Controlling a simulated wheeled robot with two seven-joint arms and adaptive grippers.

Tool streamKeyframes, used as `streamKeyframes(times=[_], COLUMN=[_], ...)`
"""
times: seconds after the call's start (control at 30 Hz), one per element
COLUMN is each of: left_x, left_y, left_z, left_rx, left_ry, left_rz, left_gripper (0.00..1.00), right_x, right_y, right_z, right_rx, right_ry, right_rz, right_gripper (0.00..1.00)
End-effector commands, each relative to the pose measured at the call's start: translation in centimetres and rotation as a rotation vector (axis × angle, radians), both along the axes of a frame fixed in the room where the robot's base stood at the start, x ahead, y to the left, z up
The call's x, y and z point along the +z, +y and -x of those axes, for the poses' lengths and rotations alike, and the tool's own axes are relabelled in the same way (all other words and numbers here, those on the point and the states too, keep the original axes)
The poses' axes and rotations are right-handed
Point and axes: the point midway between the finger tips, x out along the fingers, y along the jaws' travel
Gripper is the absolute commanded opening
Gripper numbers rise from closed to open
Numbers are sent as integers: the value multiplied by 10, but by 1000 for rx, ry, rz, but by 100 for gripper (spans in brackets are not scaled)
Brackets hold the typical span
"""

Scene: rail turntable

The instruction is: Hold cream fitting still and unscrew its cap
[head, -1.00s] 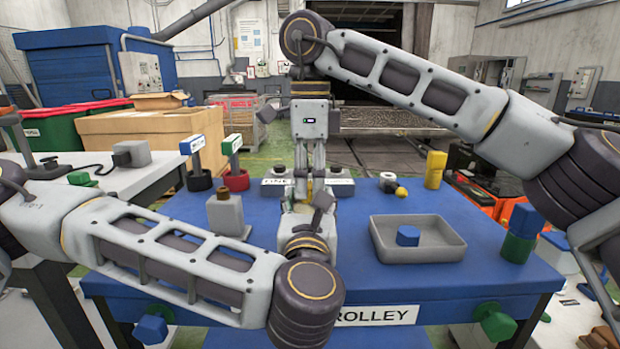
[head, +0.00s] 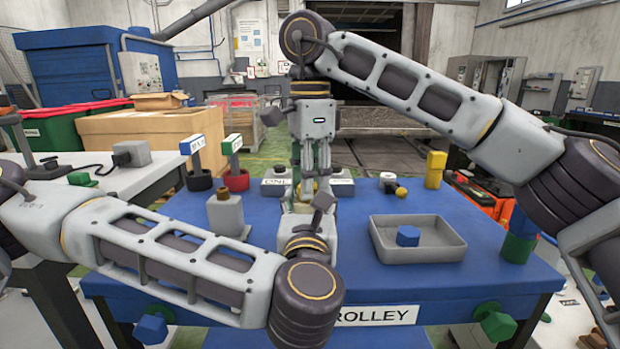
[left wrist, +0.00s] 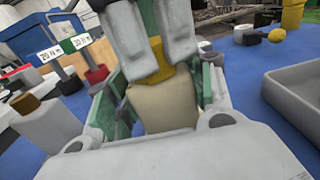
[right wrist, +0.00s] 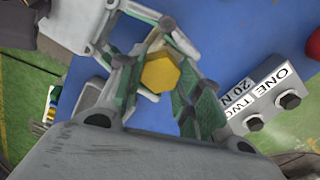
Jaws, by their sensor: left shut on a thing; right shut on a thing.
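The cream fitting (left wrist: 160,106) stands between the fingers of my left gripper (left wrist: 162,98), which is shut on it from the near side. Its yellow hexagonal cap (right wrist: 160,73) shows in the right wrist view between the fingers of my right gripper (right wrist: 155,80). The right gripper comes down from above and is shut on the cap. In the left wrist view the cap (left wrist: 176,80) sits directly above the cream body, partly covered by the right fingers. In the head view the grippers hide most of the fitting. I cannot tell whether the cap has loosened.
A grey tray (head: 440,254) with a blue piece (head: 408,236) is at right on the blue trolley (head: 345,285). A grey block with a brown top (head: 225,214) stands at left. Labelled grey boxes (head: 341,187) sit behind the grippers.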

Motion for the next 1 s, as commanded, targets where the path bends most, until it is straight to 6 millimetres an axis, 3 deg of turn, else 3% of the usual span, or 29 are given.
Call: streamKeyframes(times=[0.23,0.7,1.0], left_x=[0,0,0], left_y=[0,0,0], left_z=[0,0,0], left_rx=[-1,-1,-1], left_ry=[0,0,0], left_rz=[0,0,0], left_gripper=[10,10,10], right_x=[-1,-1,-1], right_y=[0,0,0], right_z=[-1,-1,-1], right_rx=[131,166,306], right_ry=[1,1,1], right_rz=[-1,0,1], right_gripper=[10,10,10])
